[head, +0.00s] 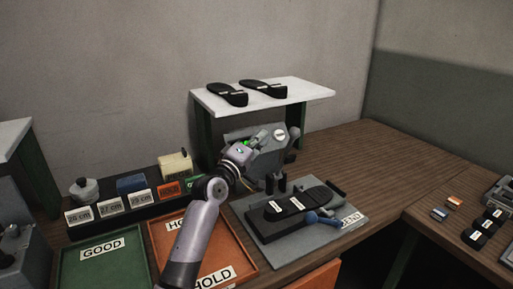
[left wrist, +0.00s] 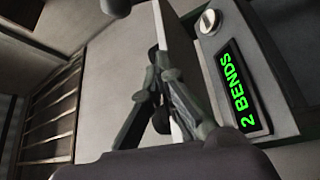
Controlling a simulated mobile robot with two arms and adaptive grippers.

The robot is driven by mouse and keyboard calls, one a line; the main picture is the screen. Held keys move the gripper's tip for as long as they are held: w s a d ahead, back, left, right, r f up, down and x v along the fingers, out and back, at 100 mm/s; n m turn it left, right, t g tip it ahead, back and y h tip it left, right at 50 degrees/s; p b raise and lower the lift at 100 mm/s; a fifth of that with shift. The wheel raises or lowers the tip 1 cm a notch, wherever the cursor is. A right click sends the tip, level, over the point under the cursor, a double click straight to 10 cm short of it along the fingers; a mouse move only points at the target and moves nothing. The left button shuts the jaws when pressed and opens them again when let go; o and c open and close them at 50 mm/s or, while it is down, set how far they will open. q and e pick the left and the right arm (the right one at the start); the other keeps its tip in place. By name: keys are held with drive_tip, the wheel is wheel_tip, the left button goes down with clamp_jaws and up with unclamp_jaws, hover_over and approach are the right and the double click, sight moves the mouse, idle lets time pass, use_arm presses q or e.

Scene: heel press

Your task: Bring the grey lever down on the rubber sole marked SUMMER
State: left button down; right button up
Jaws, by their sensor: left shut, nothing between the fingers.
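I cannot tell for certain which part is the grey lever; a grey handle end (head: 292,158) sticks out at the housing's right.
GOOD (head: 90,270) and HOLD (head: 235,258) trays are at left, with a labelled size rack (head: 110,220) behind. Two more soles (head: 227,95) sit on a white shelf (head: 305,93).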

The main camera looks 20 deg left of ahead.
sight(287, 154)
use_arm(q)
drive_tip(key=w+d, duration=0.3)
drive_tip(key=d, duration=0.1)
drive_tip(key=shift+w+d+f+b, duration=0.1)
drive_tip(key=shift+w+f+b, duration=0.2)
drive_tip(key=shift+b, duration=0.1)
use_arm(e)
drive_tip(key=shift+s+a+f, duration=0.35)
drive_tip(key=shift+s+f, duration=0.25)
drive_tip(key=shift+f, duration=0.05)
drive_tip(key=shift+w+d, duration=0.1)
use_arm(q)
drive_tip(key=shift+s, duration=0.1)
